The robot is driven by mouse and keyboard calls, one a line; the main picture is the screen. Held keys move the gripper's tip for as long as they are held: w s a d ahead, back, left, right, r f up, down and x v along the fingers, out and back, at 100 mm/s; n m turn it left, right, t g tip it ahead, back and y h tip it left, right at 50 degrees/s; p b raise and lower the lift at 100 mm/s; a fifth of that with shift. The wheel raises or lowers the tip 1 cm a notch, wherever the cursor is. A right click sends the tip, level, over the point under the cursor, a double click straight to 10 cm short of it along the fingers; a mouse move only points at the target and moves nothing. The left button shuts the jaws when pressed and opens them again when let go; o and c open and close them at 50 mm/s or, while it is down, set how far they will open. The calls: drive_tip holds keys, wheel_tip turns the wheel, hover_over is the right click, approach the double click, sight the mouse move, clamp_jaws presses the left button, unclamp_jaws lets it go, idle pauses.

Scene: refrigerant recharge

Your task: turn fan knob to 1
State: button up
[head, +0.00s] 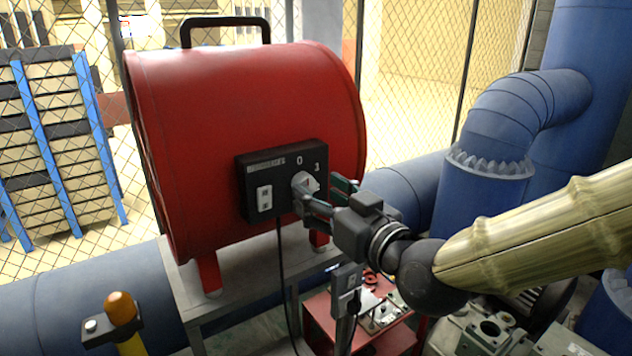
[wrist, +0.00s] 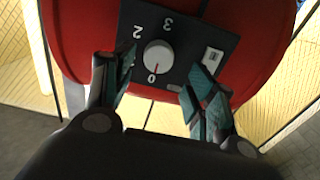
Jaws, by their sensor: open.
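The fan knob (head: 305,183) is a round, light grey dial on the black control panel (head: 258,208) of the red fan (head: 215,100). In the wrist view the knob (wrist: 158,57) shows a red mark at the 0. The numerals 2 and 3 are also visible there; the 1 is not clearly seen in that view, near the left finger. My gripper (head: 324,194) is open in front of the panel. In the wrist view its teal-padded fingers (wrist: 166,78) lie on either side of the knob, with visible gaps. I cannot tell how far the tips are from the panel.
A switch (wrist: 212,57) sits on the panel beside the knob. The fan rests on a grey stand (head: 195,300). A red box with gauges (head: 375,315) lies below my gripper. Blue pipes (head: 490,190) stand at right, and a yellow post (head: 122,310) at lower left.

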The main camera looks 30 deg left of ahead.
sight(308, 185)
drive_tip(key=shift+p+x, duration=0.6)
drive_tip(key=shift+x, duration=1.2)
drive_tip(key=c, duration=1)
drive_tip(key=shift+d, duration=0.25)
drive_tip(key=shift+c, duration=0.2)
